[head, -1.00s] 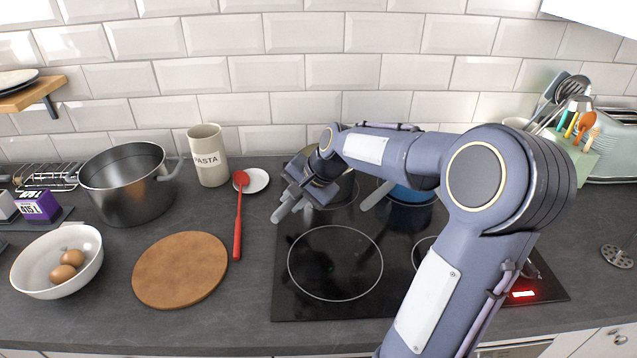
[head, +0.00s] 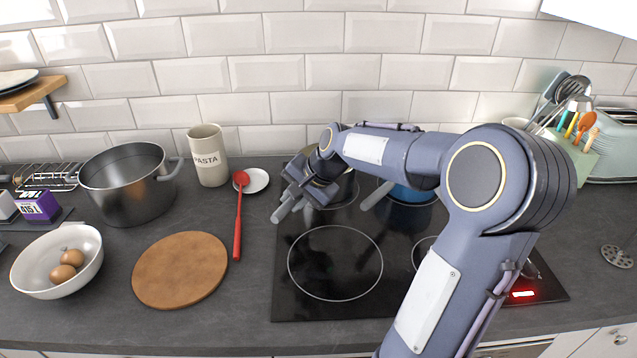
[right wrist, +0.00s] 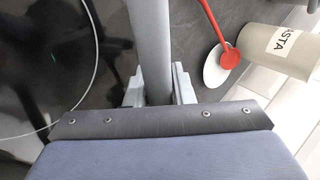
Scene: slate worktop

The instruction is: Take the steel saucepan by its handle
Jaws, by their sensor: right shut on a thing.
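The steel saucepan (head: 346,190) stands on the back left of the black hob, mostly hidden behind my right forearm and wrist. Its grey handle (right wrist: 150,42) runs straight between the fingers of my right gripper (right wrist: 158,88) in the right wrist view. My right gripper also shows in the head view (head: 302,198), shut on the handle, which points toward the front left. Whether the pan's base touches the hob is hidden. My left gripper is not in view.
A blue pan (head: 407,212) stands right of the saucepan, partly behind my arm. A red spoon (head: 238,215), white saucer (head: 257,181), pasta jar (head: 208,160), large pot (head: 128,195), round board (head: 180,270) and egg bowl (head: 30,270) lie left. The front left burner is clear.

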